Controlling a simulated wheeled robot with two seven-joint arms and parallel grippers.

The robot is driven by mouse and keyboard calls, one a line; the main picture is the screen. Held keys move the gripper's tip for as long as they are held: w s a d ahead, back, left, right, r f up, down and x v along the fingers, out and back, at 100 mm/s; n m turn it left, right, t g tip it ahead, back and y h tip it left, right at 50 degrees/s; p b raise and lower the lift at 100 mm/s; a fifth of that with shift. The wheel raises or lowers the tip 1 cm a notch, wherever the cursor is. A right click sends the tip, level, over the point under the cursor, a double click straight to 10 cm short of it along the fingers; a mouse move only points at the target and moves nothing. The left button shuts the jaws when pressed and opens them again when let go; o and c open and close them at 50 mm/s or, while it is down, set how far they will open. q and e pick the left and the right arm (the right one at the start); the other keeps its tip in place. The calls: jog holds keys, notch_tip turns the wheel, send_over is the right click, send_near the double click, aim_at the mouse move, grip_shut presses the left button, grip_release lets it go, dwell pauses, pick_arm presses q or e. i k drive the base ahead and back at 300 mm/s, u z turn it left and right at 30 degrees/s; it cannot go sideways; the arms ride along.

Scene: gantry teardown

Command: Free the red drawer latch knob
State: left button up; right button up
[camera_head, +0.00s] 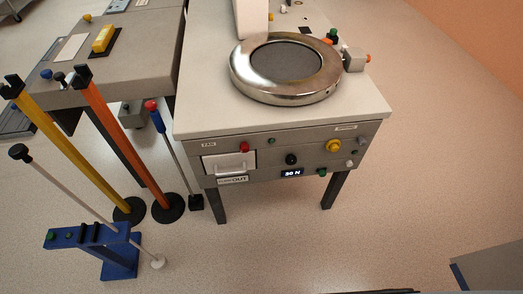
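The red knob (244,147) is on the front panel of the grey bench, at the upper right of a white drawer front (243,160). The drawer front looks flush or nearly flush with the panel; its exact position is too small to tell. A small label reading "OUT" (233,180) is below the drawer. A dark display reading "30 N" (291,173) is to the right. Neither of my grippers is in view, and nothing touches the knob.
A metal ring (325,85) lies on the bench top (205,120). A black knob (291,159) and a yellow knob (334,146) share the panel. Yellow (65,148) and orange (128,145) posts and a blue stand (120,262) are at left. Floor in front is clear.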

aim_at(244, 147)
jog(key=z, duration=0.9)
jog(key=k, duration=0.85)
jog(key=u, duration=1.5)
jog(key=i, duration=0.5)
jog(key=u, duration=0.05)
